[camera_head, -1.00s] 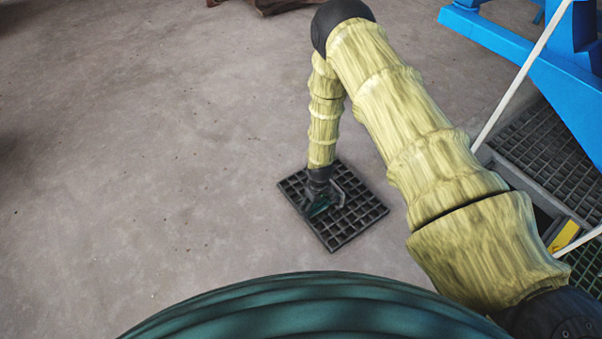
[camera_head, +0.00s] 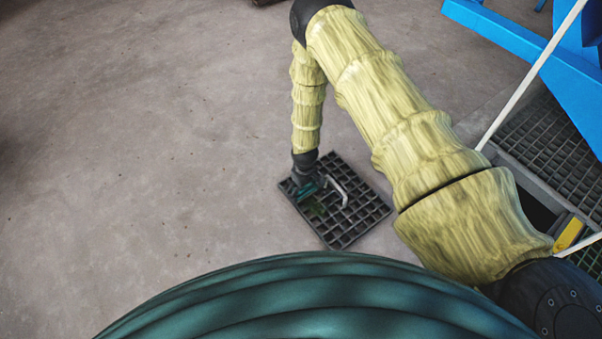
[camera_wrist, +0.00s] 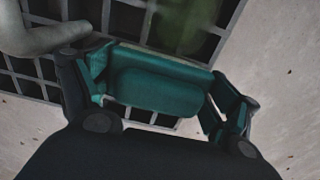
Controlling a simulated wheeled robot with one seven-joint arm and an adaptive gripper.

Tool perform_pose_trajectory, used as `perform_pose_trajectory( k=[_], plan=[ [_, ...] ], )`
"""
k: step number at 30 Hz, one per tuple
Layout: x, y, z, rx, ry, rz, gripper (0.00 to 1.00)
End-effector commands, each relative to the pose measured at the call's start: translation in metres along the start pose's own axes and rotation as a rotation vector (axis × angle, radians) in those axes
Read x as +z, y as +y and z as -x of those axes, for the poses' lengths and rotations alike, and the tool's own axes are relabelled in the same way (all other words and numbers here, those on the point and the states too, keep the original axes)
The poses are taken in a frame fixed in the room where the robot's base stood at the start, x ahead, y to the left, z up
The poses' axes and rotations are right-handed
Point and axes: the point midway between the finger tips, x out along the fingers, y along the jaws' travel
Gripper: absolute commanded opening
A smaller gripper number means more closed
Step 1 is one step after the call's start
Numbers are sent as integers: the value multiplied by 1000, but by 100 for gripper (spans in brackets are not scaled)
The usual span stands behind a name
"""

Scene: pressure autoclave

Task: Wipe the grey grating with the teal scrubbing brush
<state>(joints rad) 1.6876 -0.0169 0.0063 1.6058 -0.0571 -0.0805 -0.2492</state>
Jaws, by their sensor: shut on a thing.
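The grey grating (camera_head: 362,208) lies flat on the concrete floor, with a bent light-grey handle (camera_head: 337,188) standing on it. My gripper (camera_head: 304,186) is shut on the teal scrubbing brush (camera_head: 308,191), over the grating's left part. In the wrist view the brush (camera_wrist: 158,88) sits between both fingers, above the grating (camera_wrist: 35,68). Its underside is hidden, so I cannot tell whether it touches the bars. A green smear (camera_head: 318,209) shows on the grating just below and right of the brush; it also shows in the wrist view (camera_wrist: 187,22).
Blue metalwork (camera_head: 530,50) and a white pole (camera_head: 530,75) stand at the right. Another dark grating (camera_head: 555,145) is set into the floor there, near a yellow piece (camera_head: 568,234). The concrete floor (camera_head: 130,150) at the left is clear.

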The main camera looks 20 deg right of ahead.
Motion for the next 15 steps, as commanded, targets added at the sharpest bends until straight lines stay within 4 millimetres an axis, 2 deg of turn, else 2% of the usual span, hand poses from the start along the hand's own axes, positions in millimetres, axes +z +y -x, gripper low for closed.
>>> perform_pose_trajectory(
  k=[4,15],
  plan=[
    [0,1,32,0,1,-1,59],
    [2,2,63,0,-1,-2,59]
  ],
)
